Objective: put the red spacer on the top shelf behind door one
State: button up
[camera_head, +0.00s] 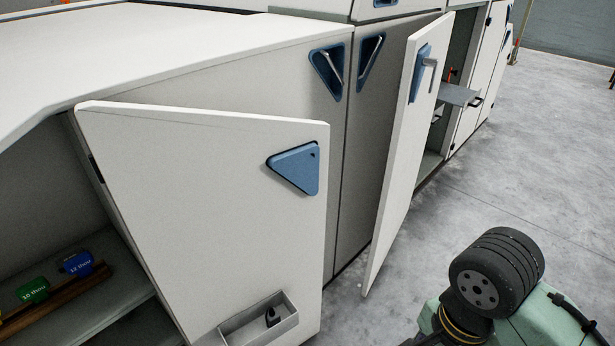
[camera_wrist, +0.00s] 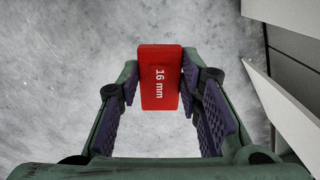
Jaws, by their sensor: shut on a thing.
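A red spacer (camera_wrist: 160,92) marked "16 mm" is held upright between the fingers of my gripper (camera_wrist: 160,80) in the wrist view. The gripper is shut on it above the grey floor. A near white cabinet door (camera_head: 205,215) with a blue triangular handle stands open. A second white door (camera_head: 405,150) stands open further along. No door number is readable. The near compartment on the left shows a grey shelf (camera_head: 112,245). A farther compartment shows a grey tray-like shelf (camera_head: 459,94) jutting out. I cannot tell which is the top shelf behind door one.
Green (camera_head: 33,290) and blue (camera_head: 76,263) pieces marked in "thou" sit by a brown rack (camera_head: 60,300) in the near compartment. A small open bin (camera_head: 290,318) is on the near door's inner face. The floor (camera_head: 540,170) on the right is clear. White door edges (camera_wrist: 278,110) stand right in the wrist view.

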aim_at(72, 320)
jog(key=k+j, duration=0.1)
jog(key=j, duration=0.55)
jog(key=j+z, duration=0.1)
jog(key=j, duration=0.55)
jog(key=k+j, duration=0.15)
jog(key=j, duration=0.5)
jog(key=z, duration=0.05)
